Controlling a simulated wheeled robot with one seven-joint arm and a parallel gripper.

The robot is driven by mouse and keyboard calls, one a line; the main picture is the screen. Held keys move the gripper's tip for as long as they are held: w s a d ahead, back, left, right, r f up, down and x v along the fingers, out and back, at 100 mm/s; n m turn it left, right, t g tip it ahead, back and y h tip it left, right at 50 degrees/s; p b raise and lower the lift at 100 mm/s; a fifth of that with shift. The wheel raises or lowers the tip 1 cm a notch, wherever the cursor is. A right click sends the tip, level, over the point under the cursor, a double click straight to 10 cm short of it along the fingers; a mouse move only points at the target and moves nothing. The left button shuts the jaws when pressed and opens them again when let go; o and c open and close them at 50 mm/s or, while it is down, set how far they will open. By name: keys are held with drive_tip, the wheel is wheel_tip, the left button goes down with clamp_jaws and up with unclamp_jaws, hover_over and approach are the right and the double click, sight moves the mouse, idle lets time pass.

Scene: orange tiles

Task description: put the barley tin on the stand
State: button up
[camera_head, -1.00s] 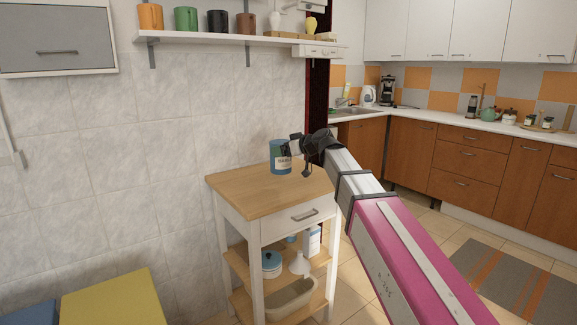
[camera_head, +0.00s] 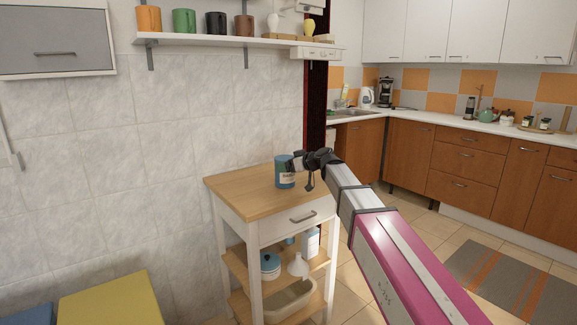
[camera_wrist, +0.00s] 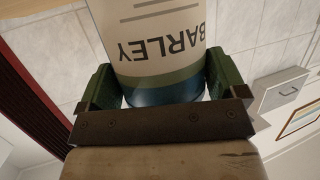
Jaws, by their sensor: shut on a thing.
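The barley tin (camera_head: 284,171) is blue with a cream label. It is upright at the back of the wooden top of the white stand (camera_head: 240,194), a cart with a drawer. I cannot tell whether its base touches the top or is slightly above it. My gripper (camera_head: 298,165) is shut on the tin, reaching it from the right. In the wrist view the tin (camera_wrist: 160,50) shows its BARLEY label upside down between the green-padded fingers (camera_wrist: 160,85). The gripper hides the tin's right side in the head view.
The rest of the stand's top is bare. Its lower shelves hold a blue-lidded pot (camera_head: 270,265), a white funnel (camera_head: 298,265) and a beige bin (camera_head: 290,300). A wall shelf (camera_head: 230,41) with several mugs is above. A yellow box (camera_head: 112,300) is at the lower left.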

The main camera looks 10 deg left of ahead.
drive_tip(key=o, duration=0.9)
drive_tip(key=v, duration=1.2)
drive_tip(key=s+d+f+m+g+h, duration=0.1)
drive_tip(key=s+d+f+m+h, duration=0.25)
drive_tip(key=d+f, duration=0.6)
drive_tip(key=s+d+f+m+g+h, duration=0.1)
drive_tip(key=s+d+f+m+h, duration=0.35)
drive_tip(key=f, duration=0.85)
drive_tip(key=s+d+f+m+g+h, duration=0.15)
drive_tip(key=s+d+f, duration=0.25)
drive_tip(key=d+f, duration=0.65)
drive_tip(key=s+d+f+m+h, duration=0.1)
drive_tip(key=s+d+f, duration=0.1)
drive_tip(key=s+d, duration=0.1)
drive_tip(key=s+d+f+m+g+h, duration=0.1)
drive_tip(key=s+d+f, duration=0.1)
drive_tip(key=f, duration=0.1)
drive_tip(key=s+d+f+m+g+h, duration=0.1)
drive_tip(key=s+d+f+m+h, duration=0.1)
drive_tip(key=s+d, duration=0.1)
drive_tip(key=shift+s+d+f, duration=0.35)
drive_tip(key=shift+f, duration=0.05)
